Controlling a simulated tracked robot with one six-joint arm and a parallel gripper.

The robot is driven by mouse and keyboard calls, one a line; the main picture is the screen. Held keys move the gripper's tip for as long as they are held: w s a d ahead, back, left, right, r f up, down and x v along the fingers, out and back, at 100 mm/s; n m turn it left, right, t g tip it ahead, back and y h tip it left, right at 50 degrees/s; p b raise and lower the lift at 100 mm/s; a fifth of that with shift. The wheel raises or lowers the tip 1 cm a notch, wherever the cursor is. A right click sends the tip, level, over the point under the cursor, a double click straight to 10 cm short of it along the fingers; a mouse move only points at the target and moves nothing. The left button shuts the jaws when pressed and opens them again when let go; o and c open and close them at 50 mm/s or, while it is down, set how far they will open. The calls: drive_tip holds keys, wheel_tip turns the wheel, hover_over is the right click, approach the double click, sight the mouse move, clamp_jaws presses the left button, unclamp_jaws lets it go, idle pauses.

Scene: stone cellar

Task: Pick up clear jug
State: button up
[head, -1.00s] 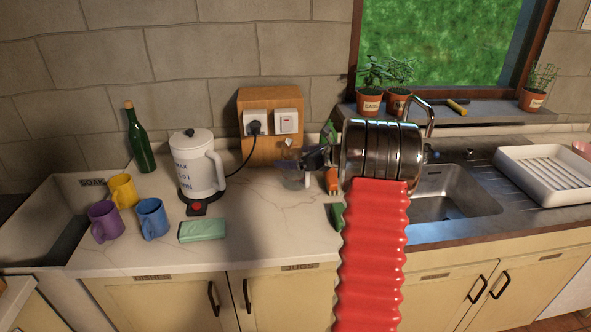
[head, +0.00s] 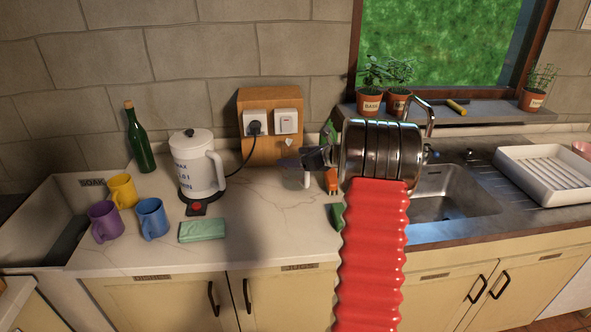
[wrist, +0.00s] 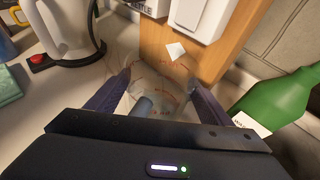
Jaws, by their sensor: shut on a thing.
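The clear jug (wrist: 158,74) is see-through with red markings, and in the wrist view it stands between my two dark purple fingers. My gripper (wrist: 160,86) is shut on it, with a finger on either side. A grey rod-like part shows low between the fingers; I cannot tell what it is. In the head view my gripper (head: 308,157) is over the counter in front of the wooden socket board. There the jug's outline is too faint and too covered by my arm to make out.
A white kettle (head: 196,162) stands left of my gripper, with its cord to the socket board (head: 270,97). A green bottle (wrist: 281,101) is close on the right in the wrist view. Mugs and a green sponge (head: 202,229) are further left; the sink (head: 446,190) is right.

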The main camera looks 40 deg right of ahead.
drive_tip(key=shift+r, duration=0.1)
wheel_tip(320, 180, up, 28)
drive_tip(key=shift+f, duration=0.1)
idle(0.6)
idle(0.6)
